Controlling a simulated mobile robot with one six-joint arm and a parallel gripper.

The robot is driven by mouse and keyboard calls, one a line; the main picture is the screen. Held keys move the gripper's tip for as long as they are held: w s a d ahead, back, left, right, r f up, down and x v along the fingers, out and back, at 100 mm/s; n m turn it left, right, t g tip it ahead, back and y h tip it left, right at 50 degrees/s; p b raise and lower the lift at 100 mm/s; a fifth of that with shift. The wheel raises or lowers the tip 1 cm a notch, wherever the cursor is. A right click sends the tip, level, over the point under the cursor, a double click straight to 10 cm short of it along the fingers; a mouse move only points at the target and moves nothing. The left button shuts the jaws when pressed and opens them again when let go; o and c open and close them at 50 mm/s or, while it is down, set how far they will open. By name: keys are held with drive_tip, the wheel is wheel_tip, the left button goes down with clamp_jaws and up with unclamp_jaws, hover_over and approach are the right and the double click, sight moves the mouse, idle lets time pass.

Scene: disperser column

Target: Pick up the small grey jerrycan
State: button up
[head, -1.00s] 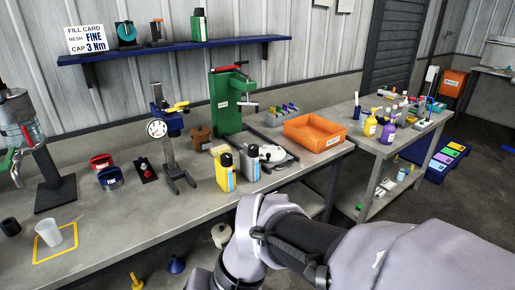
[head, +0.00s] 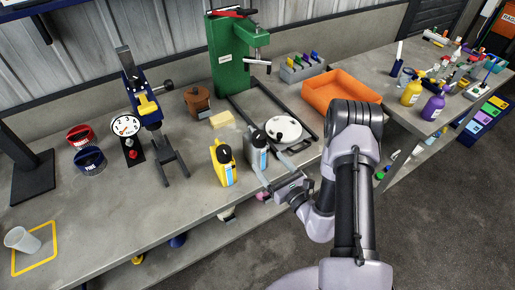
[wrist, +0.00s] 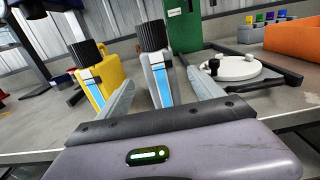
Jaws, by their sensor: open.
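The small grey jerrycan (head: 257,154) stands upright near the bench's front edge, with a black cap and a blue-and-white label. A yellow jerrycan (head: 223,168) with a black cap stands close to its left. My gripper (head: 266,184) is open and empty at the bench edge, on the near side of the grey jerrycan. In the wrist view the grey jerrycan (wrist: 157,72) appears between my two fingers (wrist: 161,84), its lower part low in the picture. The yellow jerrycan (wrist: 101,78) is there beside the left finger. I cannot tell whether a finger touches either can.
A white round-lidded item (head: 283,129) sits right behind the grey jerrycan. An orange tray (head: 338,95) is further right.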

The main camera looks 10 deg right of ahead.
sight(256, 146)
drive_tip(key=b+x, duration=0.1)
drive_tip(key=x, duration=0.8)
drive_tip(key=shift+w+b, duration=0.1)
drive_tip(key=shift+b, duration=0.2)
clamp_jaws()
